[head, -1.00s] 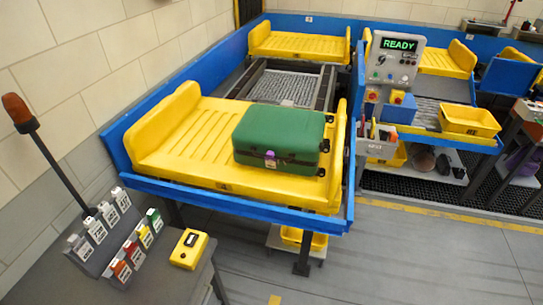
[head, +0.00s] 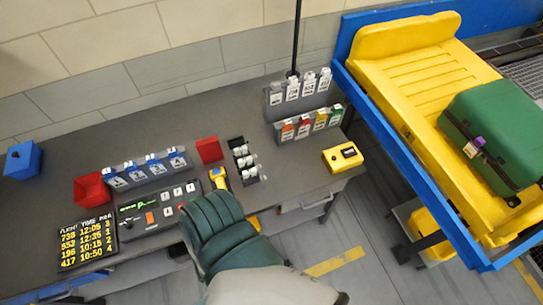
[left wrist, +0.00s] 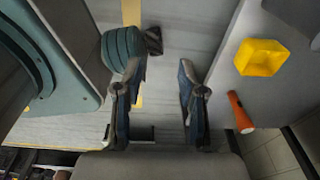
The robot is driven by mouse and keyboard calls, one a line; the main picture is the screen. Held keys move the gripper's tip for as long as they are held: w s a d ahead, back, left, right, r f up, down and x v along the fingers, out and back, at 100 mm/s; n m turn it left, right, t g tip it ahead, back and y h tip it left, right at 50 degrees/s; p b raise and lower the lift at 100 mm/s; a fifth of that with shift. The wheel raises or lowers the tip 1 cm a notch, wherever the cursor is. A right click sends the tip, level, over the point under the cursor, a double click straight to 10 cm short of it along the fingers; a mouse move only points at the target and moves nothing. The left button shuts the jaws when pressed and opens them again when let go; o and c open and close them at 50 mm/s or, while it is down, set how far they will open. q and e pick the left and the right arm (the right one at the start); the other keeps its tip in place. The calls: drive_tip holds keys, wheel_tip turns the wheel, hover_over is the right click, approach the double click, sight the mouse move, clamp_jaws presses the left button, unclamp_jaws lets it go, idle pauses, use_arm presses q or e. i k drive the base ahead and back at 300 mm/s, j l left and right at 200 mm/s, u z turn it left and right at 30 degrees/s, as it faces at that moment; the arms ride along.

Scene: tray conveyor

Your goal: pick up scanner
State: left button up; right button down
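A yellow hand-held device with a dark head, which looks like the scanner (head: 220,178), lies on the grey desk beside the black control panel. Its lower end is close to a teal ribbed shape that may partly hide it. I cannot make out the scanner in the left wrist view. My left gripper (left wrist: 162,70) is open in the left wrist view, with its two fingers well apart and only grey floor between them. Its fingers do not show in the head view. My right gripper is in neither view.
The desk (head: 100,240) also holds a flight display (head: 88,242), a control panel (head: 160,208), red bins, tag racks and a yellow box with a dark screen (head: 343,157). A green suitcase lies on the yellow tray at right. The left wrist view shows a yellow bin (left wrist: 262,57) and an orange flashlight (left wrist: 240,112).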

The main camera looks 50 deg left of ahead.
sight(219, 179)
drive_tip(key=j+u, duration=0.1)
drive_tip(key=u, duration=2.4)
drive_tip(key=z, duration=0.95)
drive_tip(key=k+j+z, duration=0.2)
drive_tip(key=j+z, duration=0.25)
drive_tip(key=k+j+z, duration=0.25)
drive_tip(key=z, duration=0.15)
drive_tip(key=k+j+z, duration=0.3)
drive_tip(key=z, duration=0.15)
drive_tip(key=k+j, duration=0.4)
drive_tip(key=i, duration=0.5)
